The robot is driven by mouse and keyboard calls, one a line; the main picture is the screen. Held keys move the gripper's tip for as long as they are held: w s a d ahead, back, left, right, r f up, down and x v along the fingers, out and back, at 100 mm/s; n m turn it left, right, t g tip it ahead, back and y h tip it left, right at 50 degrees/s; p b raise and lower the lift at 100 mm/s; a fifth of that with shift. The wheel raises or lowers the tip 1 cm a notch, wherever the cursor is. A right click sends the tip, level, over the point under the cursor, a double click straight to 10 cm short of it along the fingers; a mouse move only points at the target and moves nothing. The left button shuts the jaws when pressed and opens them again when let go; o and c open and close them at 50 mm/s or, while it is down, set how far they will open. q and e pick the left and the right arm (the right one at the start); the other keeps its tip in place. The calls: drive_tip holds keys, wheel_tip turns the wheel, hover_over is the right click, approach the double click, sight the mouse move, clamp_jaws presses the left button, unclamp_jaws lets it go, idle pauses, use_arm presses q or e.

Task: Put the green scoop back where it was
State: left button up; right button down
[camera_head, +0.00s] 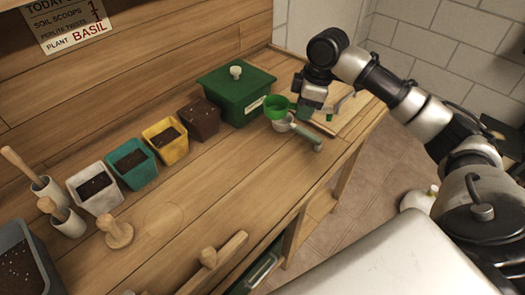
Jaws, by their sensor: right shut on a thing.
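The green scoop (276,104) is at the right part of the bench, its cup just in front of the green lidded box. My right gripper (312,109) is shut on the green scoop, at its handle end, and hides part of the handle. A second scoop with a pale cup (283,124) and a grey handle lies just below the green scoop's cup in the picture. I cannot tell if the two touch. My left gripper is out of view.
A green box (238,95) with a knobbed lid stands behind the scoops. Brown, yellow (168,141), teal and white pots run leftward. A pale wooden board (345,117) lies under my right gripper. A sign (68,22) hangs on the back wall. The bench middle is clear.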

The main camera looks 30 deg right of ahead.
drive_tip(key=d+n, duration=0.1)
drive_tip(key=w+d+b, duration=0.1)
drive_tip(key=d, duration=0.1)
drive_tip(key=shift+f+n, duration=0.2)
drive_tip(key=shift+n, duration=0.2)
drive_tip(key=p, duration=0.1)
hover_over(263, 143)
drive_tip(key=f, duration=0.6)
drive_tip(key=shift+s+d+f, duration=0.2)
drive_tip(key=shift+d+f, duration=0.05)
drive_tip(key=shift+d, duration=0.15)
drive_tip(key=shift+a+f, duration=0.1)
drive_tip(key=shift+f, duration=0.1)
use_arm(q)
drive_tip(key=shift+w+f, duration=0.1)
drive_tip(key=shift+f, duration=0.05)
use_arm(e)
drive_tip(key=shift+f, duration=1.95)
use_arm(q)
drive_tip(key=shift+p, duration=0.3)
use_arm(e)
drive_tip(key=shift+f, duration=0.1)
drive_tip(key=c, duration=1)
unclamp_jaws()
